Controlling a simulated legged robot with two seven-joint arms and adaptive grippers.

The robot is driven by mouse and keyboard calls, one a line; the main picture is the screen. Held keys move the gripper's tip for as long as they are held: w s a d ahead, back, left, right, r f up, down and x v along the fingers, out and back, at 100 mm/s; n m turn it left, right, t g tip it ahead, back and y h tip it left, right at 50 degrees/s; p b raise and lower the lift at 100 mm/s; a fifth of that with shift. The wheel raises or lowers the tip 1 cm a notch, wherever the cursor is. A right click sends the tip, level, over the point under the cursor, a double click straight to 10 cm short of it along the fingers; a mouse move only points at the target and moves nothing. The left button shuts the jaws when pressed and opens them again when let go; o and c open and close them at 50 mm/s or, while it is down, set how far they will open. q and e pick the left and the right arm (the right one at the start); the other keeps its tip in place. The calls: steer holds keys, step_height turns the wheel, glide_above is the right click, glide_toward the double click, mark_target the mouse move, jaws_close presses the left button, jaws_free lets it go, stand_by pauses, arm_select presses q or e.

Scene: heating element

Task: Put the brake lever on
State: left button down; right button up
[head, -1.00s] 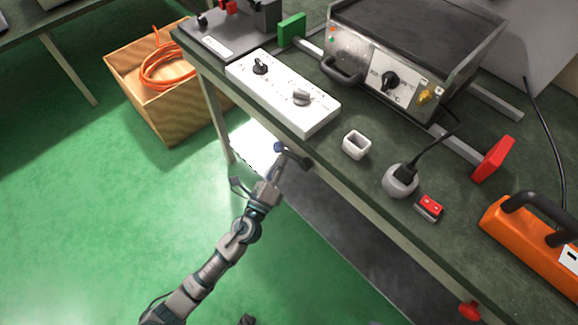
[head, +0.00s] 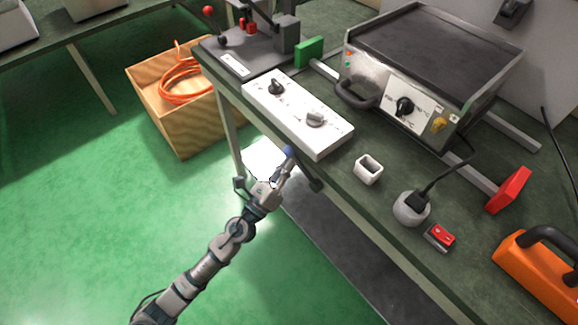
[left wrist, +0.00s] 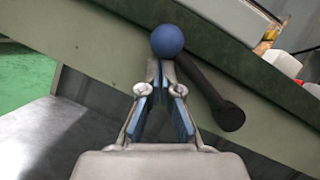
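The lever on the table's front side has a blue ball knob (head: 289,151) and a black shaft (head: 316,186); I take it as the brake lever. In the left wrist view the blue ball (left wrist: 167,40) is at the upper middle, and the black shaft (left wrist: 212,92) slants down to the right. My left gripper (head: 283,166) is at the ball. In the left wrist view its fingertips (left wrist: 161,64) converge just below the ball, seemingly touching it; their grip is unclear. My right gripper is not in view.
The green table (head: 345,190) carries a white control box (head: 298,117), a white square cup (head: 368,169), a round socket (head: 411,208), a red switch (head: 442,236) and a hotplate unit (head: 420,75). A wooden crate (head: 190,125) with orange hose stands on the floor, left. Floor at lower left is clear.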

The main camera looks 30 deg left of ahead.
arm_select(q)
steer(key=shift+r, duration=0.25)
stand_by(0.3)
steer(key=v, duration=1.2)
steer(key=shift+f, duration=0.2)
